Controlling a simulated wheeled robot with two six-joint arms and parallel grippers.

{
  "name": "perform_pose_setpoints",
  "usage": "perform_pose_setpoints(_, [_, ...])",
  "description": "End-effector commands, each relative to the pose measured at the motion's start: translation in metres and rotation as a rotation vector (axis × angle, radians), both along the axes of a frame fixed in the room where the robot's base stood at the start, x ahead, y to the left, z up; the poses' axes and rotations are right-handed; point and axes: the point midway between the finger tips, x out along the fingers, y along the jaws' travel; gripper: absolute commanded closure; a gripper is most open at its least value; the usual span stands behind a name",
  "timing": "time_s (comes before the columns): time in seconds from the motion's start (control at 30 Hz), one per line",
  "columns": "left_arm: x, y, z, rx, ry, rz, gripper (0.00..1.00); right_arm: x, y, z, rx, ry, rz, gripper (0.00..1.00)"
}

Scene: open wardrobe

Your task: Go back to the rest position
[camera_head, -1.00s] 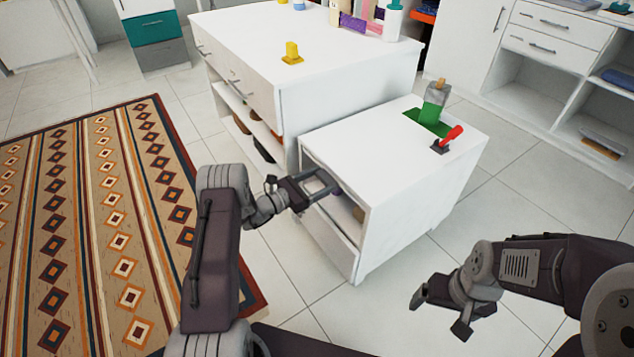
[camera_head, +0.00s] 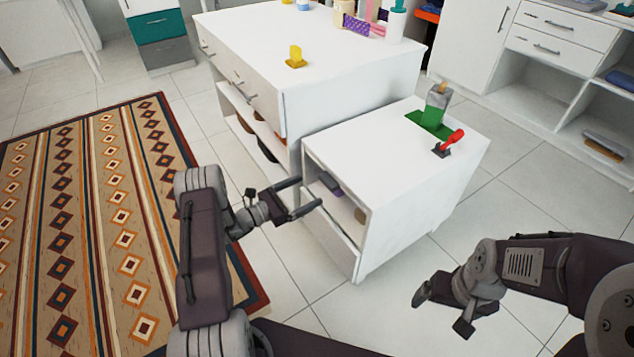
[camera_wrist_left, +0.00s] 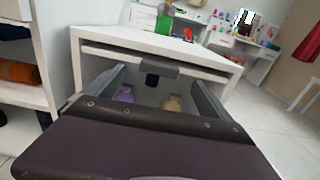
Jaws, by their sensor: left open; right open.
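My left gripper (camera_head: 310,192) is open and empty, just in front of the open side of the small white cabinet (camera_head: 400,160). Its fingers also show spread in the left wrist view (camera_wrist_left: 158,88). Inside the cabinet is a purple item (camera_head: 330,183), which looks like a bottle in the left wrist view (camera_wrist_left: 127,94). A tan item (camera_head: 359,215) is beside it, also seen in the left wrist view (camera_wrist_left: 173,103). My right gripper (camera_head: 441,314) is open and empty over the floor at the lower right.
The larger white cabinet (camera_head: 330,60) behind bears a yellow item (camera_head: 295,58). A patterned rug (camera_head: 90,230) lies at left. Tiled floor is clear between the arms.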

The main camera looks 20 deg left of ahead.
Motion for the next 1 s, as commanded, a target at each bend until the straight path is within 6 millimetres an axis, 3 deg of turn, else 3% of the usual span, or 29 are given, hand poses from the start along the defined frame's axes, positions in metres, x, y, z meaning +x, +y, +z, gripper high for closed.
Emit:
perform_pose_setpoints(0.13, [-0.009,0.007,0.000,0.000,-0.001,0.000,0.05,0.000,0.000,0.004,0.000,0.000,0.000,0.10])
perform_pose_setpoints(0.57, [-0.009,0.006,0.000,0.001,-0.001,-0.002,0.05,0.000,0.000,0.003,0.000,0.000,0.000,0.10])
perform_pose_setpoints(0.67, [-0.004,-0.008,0.009,0.011,-0.018,-0.036,0.05,0.000,0.000,0.003,0.000,0.000,0.000,0.10])
perform_pose_setpoints(0.77, [0.012,-0.037,0.059,0.066,-0.113,-0.113,0.05,0.000,0.000,0.003,0.000,0.000,0.000,0.10])
perform_pose_setpoints(0.83, [0.009,-0.075,0.105,0.109,-0.182,-0.214,0.05,0.000,0.000,0.003,0.000,0.000,0.000,0.10])
perform_pose_setpoints(0.9, [-0.014,-0.122,0.137,0.179,-0.220,-0.366,0.05,0.000,0.000,0.003,0.000,0.000,0.000,0.10])
perform_pose_setpoints(0.97, [-0.047,-0.159,0.152,0.271,-0.235,-0.516,0.05,0.000,0.000,0.003,0.000,0.000,0.000,0.10])
perform_pose_setpoints(1.0, [-0.074,-0.180,0.156,0.349,-0.242,-0.621,0.05,0.000,0.000,0.003,0.000,0.000,0.000,0.10])
